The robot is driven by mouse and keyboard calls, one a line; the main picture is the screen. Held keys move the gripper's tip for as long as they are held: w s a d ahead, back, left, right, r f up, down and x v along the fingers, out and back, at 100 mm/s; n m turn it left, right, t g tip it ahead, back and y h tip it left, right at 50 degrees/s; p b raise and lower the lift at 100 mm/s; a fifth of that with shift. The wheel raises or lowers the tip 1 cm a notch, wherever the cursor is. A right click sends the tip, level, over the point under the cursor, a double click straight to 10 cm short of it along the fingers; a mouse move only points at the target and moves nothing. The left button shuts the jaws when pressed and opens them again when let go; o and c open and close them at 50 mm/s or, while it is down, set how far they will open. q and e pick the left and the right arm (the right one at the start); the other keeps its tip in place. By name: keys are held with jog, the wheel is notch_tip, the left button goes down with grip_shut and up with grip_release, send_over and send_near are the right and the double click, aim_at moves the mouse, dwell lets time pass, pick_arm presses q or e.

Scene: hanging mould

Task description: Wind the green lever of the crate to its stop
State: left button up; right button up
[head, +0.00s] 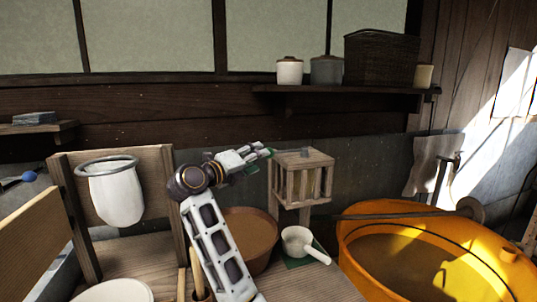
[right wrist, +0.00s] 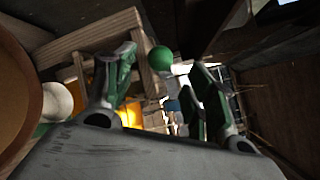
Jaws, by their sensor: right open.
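The wooden slatted crate (head: 303,178) stands on a post behind the worktop, a small grey piece on its top. My right gripper (head: 266,153) is at the crate's upper left corner, pointing right. In the right wrist view, the right gripper (right wrist: 166,62) is open, with green-padded fingers well apart. The green ball knob of the lever (right wrist: 160,58) shows between the fingertips, closer to the left finger, with no clear contact. The crate's wooden frame (right wrist: 85,40) is behind it at left. In the head view the knob cannot be told from the green fingertips. My left gripper is not in view.
A brown round tub (head: 250,235) and a white ladle (head: 298,241) are below the crate. A large yellow tub (head: 420,222) stands at right. A white bag on a ring (head: 118,195) hangs at left. A shelf with jars (head: 290,88) is above the crate.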

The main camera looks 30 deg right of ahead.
aim_at(286, 151)
jog(key=shift+x, duration=3.65)
grip_shut()
